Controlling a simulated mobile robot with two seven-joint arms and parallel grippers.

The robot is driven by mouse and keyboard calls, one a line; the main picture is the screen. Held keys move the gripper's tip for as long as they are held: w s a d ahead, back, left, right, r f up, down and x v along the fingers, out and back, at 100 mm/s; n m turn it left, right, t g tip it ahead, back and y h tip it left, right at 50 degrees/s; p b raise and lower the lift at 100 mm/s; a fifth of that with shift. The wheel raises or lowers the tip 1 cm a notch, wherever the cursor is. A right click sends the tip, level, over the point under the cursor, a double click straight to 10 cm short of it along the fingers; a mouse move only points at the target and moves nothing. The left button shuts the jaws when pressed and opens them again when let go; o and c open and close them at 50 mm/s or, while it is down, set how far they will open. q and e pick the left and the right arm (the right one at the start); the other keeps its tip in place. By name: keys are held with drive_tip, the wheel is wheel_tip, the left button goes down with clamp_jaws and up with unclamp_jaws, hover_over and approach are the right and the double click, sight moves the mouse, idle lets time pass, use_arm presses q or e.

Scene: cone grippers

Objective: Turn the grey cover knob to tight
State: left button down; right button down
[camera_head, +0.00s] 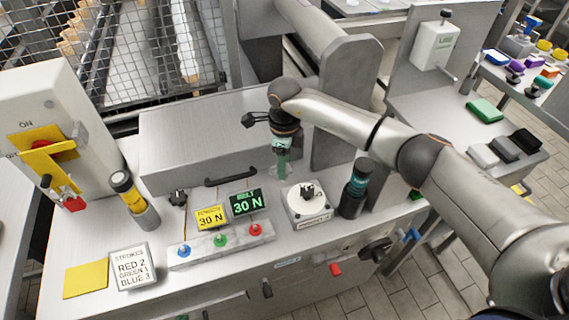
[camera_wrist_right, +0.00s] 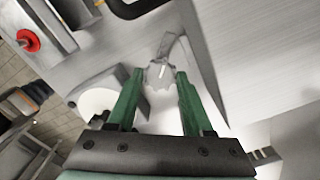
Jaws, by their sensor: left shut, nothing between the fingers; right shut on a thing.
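The grey cover knob (camera_wrist_right: 160,72) is a small winged piece in the right wrist view. It sits by the front edge of the grey metal cover (camera_head: 205,125), near its right end. My right gripper (camera_head: 283,166) points down there with its green fingers on either side of the knob. The right wrist view shows the same gripper (camera_wrist_right: 160,80) shut on the knob. In the head view the fingers hide the knob. I cannot read any tight mark. My left gripper is not in view.
The cover's black handle (camera_head: 231,176) is left of the gripper. A white block with a black knob (camera_head: 308,204) and a dark cylinder (camera_head: 354,190) stand close by on the right. Two 30 N displays (camera_head: 246,203) and a row of coloured buttons (camera_head: 221,240) lie in front.

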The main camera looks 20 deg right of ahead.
drive_tip(key=m, duration=0.4)
drive_tip(key=shift+m, duration=0.3)
drive_tip(key=m, duration=0.4)
drive_tip(key=shift+m, duration=0.3)
drive_tip(key=shift+c, duration=1.5)
unclamp_jaws()
wheel_tip(320, 180, up, 12)
drive_tip(key=shift+r+b, duration=0.25)
drive_tip(key=shift+b, duration=0.2)
drive_tip(key=shift+s, duration=0.1)
